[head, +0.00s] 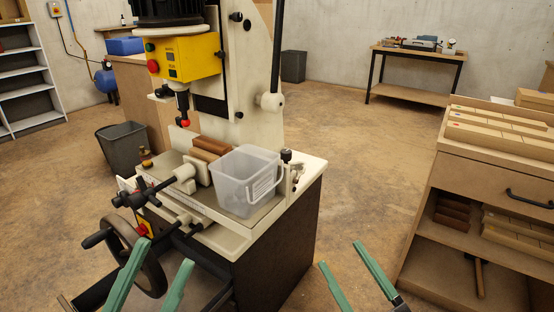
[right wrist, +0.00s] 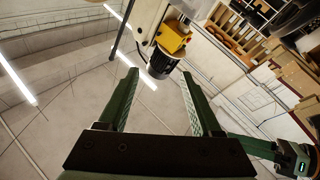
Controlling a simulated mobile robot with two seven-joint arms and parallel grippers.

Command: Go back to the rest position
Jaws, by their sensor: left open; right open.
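My left gripper (head: 151,280) is at the lower left of the head view, in front of the machine's handwheel. Its two green fingers are apart with nothing between them. My right gripper (head: 357,279) is at the bottom, right of the machine, over open floor. Its fingers are also apart and empty. In the right wrist view the right gripper (right wrist: 160,85) shows its two fingers wide apart, with the machine's yellow and black head beyond them. I cannot tell the exact gap between the left gripper and the handwheel.
A machine (head: 255,95) with a yellow control box stands left of centre. A clear plastic bin (head: 240,190) and wooden blocks (head: 208,147) sit on its table. A handwheel (head: 135,255) juts out in front. A wooden cabinet (head: 480,165) stands at right. Floor between is clear.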

